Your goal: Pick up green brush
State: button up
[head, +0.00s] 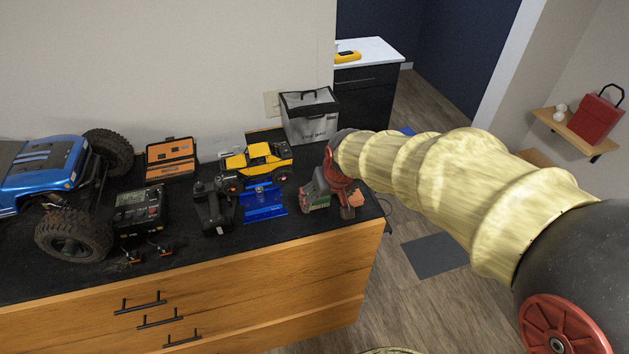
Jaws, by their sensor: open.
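I cannot clearly pick out a green brush in the head view. A small green patch (319,204) shows low at the left side of my gripper, too small to tell what it is. My gripper (333,206) is open and points down over the right end of the black countertop, close beside this patch. I see nothing held between the fingers. The wrist and fingers hide part of the counter there.
A blue stand (262,203), yellow toy truck (257,160), black controller (213,208) and charger (139,208) lie left of the gripper. A grey bag (309,116) stands behind. A large blue crawler (45,175) fills the counter's left.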

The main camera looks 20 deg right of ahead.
aim_at(324, 201)
jog(key=shift+o, duration=1.4)
jog(key=w+p, duration=0.1)
jog(key=w, duration=0.1)
jog(key=w+f+p, duration=0.1)
jog(key=w+p, duration=0.1)
jog(key=shift+w+d+f, duration=0.15)
jog(key=shift+w, duration=0.05)
jog(key=x, duration=0.3)
jog(key=shift+w+f, duration=0.1)
jog(key=shift+f, duration=0.1)
jog(key=shift+w+a+x, duration=0.1)
jog(key=shift+a+x, duration=0.1)
jog(key=shift+x, duration=1.15)
jog(key=shift+w+a+x, duration=0.1)
jog(key=shift+a+x, duration=0.1)
jog(key=shift+x, duration=1.1)
jog(key=shift+r, duration=0.15)
jog(key=shift+c, duration=0.6)
jog(key=c, duration=1.1)
